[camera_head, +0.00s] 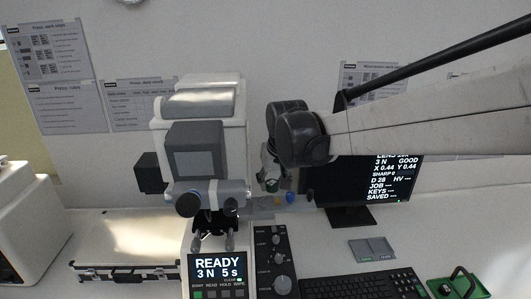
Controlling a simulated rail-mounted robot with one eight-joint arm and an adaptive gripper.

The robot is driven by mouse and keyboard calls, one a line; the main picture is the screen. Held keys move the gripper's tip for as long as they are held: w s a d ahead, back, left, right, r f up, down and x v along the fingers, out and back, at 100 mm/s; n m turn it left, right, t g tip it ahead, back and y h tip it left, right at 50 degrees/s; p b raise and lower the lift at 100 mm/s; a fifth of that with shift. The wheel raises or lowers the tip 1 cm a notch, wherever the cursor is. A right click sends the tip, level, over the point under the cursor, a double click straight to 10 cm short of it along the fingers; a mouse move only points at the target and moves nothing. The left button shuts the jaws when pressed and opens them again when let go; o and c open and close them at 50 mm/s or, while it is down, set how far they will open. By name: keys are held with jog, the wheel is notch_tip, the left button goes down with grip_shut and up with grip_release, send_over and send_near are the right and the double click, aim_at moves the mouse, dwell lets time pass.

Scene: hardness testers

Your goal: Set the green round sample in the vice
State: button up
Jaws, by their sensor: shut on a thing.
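My gripper (269,172) hangs at the middle of the picture, just right of the white hardness tester (165,130). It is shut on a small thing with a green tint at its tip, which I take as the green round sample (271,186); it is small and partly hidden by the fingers. The tester's stage area (212,222) lies under its turret, left of my gripper. The vice cannot be made out clearly there; the turret and front panel cover much of it.
A small blue piece (291,197) and a yellowish piece stand behind the knob panel (275,262). A monitor (365,185), keyboard (365,287), grey tray (372,250) and green tray (437,288) are to the right. A flat case (125,262) lies left.

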aim_at(268, 204)
jog(key=shift+w+a+r, duration=0.65)
jog(key=shift+w+r, duration=0.1)
jog(key=shift+r, duration=0.1)
jog(key=shift+f+b, duration=1.9)
jog(key=shift+f, duration=1.55)
jog(key=shift+s, duration=0.1)
jog(key=shift+f+b, duration=0.35)
jog(key=o, duration=1.2)
jog(key=shift+o, duration=0.2)
jog(key=v, duration=1.2)
